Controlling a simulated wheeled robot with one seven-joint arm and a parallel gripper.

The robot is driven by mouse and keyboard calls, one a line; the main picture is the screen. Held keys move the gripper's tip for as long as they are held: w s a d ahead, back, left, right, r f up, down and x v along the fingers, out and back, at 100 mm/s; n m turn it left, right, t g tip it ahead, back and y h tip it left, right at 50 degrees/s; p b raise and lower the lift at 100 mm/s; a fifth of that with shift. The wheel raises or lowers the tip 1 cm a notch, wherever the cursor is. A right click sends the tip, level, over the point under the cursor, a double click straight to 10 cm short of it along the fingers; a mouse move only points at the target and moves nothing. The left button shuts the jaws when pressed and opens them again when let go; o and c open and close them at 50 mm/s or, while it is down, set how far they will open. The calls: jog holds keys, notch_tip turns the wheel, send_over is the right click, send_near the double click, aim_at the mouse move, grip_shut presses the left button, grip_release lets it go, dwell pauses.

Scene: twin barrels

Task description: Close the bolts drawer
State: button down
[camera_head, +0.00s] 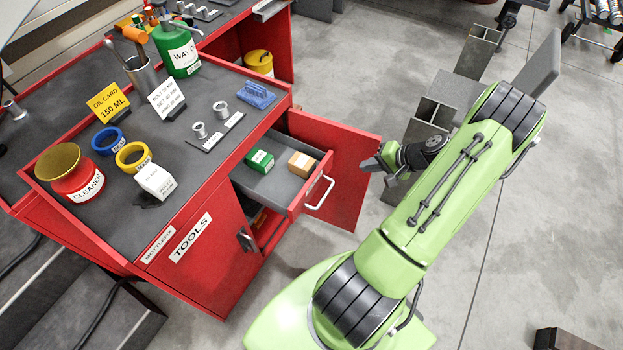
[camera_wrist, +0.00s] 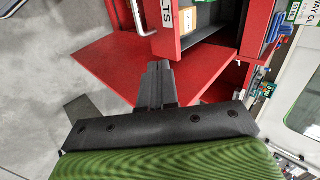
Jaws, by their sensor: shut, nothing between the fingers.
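The bolts drawer (camera_head: 270,186) is pulled out of the red cabinet. It holds a green box (camera_head: 259,160) and a brown box (camera_head: 301,164). Its red front carries a pale bar handle (camera_head: 320,193). In the wrist view the drawer front (camera_wrist: 166,42) shows at the top, with the handle (camera_wrist: 141,18) and a label ending in "LTS". My gripper (camera_head: 371,164) is shut and empty, to the right of the drawer and apart from the handle. The shut fingers also show in the wrist view (camera_wrist: 157,72), below the drawer front in the picture.
An open red door panel (camera_head: 347,158) stands beside the drawer, close to my gripper. A second front labelled TOOLS (camera_head: 193,252) is left of the drawer. The cabinet top (camera_head: 135,205) carries several containers and cards. Grey metal profiles (camera_head: 433,112) stand behind my arm.

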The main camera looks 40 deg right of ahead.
jog(key=f, duration=0.2)
jog(key=b, duration=0.3)
send_near(324, 168)
jog(key=x, duration=0.5)
jog(key=shift+s+f, duration=0.15)
jog(key=shift+f, duration=0.4)
jog(key=shift+w+a+r+m, duration=0.1)
jog(key=shift+w+m, duration=0.2)
jog(key=shift+w, duration=0.05)
jog(key=shift+w, duration=0.1)
jog(key=w+a+b, duration=0.1)
jog(key=w+a, duration=0.1)
jog(key=w, duration=0.3)
jog(key=w+a+b, duration=0.1)
jog(key=w+a, duration=0.1)
jog(key=w, duration=0.4)
jog(key=w+a+b, duration=0.1)
jog(key=w+a, duration=0.1)
jog(key=w, duration=0.4)
jog(key=shift+a, duration=0.2)
jog(key=shift+s, duration=0.1)
